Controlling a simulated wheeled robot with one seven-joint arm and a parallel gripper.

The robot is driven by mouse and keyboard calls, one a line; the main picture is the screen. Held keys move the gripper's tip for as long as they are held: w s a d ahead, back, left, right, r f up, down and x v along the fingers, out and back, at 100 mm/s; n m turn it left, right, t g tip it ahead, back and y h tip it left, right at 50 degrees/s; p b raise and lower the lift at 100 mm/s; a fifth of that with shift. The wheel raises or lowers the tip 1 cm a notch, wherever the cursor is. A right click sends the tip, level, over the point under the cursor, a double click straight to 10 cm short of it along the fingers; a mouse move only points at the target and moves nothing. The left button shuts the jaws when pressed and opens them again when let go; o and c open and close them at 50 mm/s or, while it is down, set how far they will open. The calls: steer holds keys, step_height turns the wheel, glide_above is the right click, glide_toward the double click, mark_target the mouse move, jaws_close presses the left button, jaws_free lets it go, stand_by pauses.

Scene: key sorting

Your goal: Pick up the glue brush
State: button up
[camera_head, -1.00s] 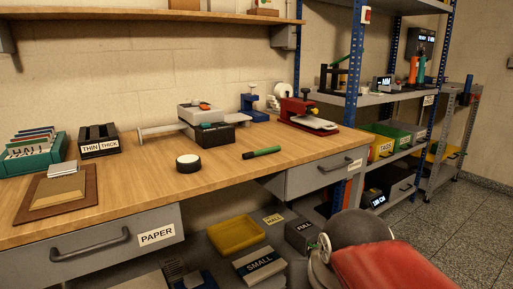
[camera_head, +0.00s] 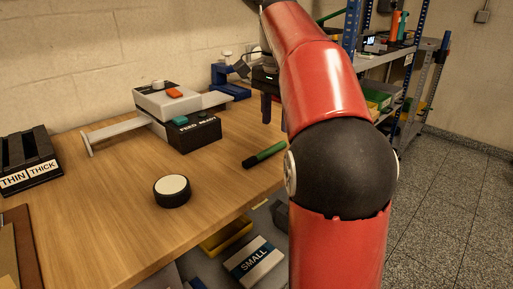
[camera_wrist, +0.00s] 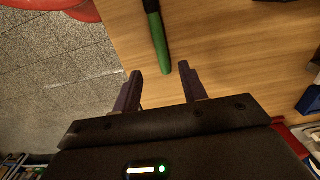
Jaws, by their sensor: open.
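A slim stick with a green handle and a dark end, which I take for the glue brush (camera_head: 268,154), lies on the wooden table near its front edge. It also shows in the wrist view (camera_wrist: 159,40), its green end reaching between the fingertips in the picture. My gripper (camera_head: 267,118) is open and empty, over the table just behind the brush in the head view. In the wrist view my gripper's two fingers (camera_wrist: 160,69) are spread apart. The gripper looks raised above the table; the exact height is unclear. My arm hides part of the table's right side.
A round black pot with a white top (camera_head: 172,190) stands left of the brush. A grey device with a black button box (camera_head: 193,132) stands behind. A THIN/THICK holder (camera_head: 28,165) is at the far left. The wood around the brush is clear.

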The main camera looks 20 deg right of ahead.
mark_target(272, 147)
steer(key=f, duration=0.2)
steer(key=f+b, duration=0.1)
steer(key=f, duration=0.3)
steer(key=shift+a+f, duration=0.3)
steer(key=shift+f, duration=0.05)
jaws_close()
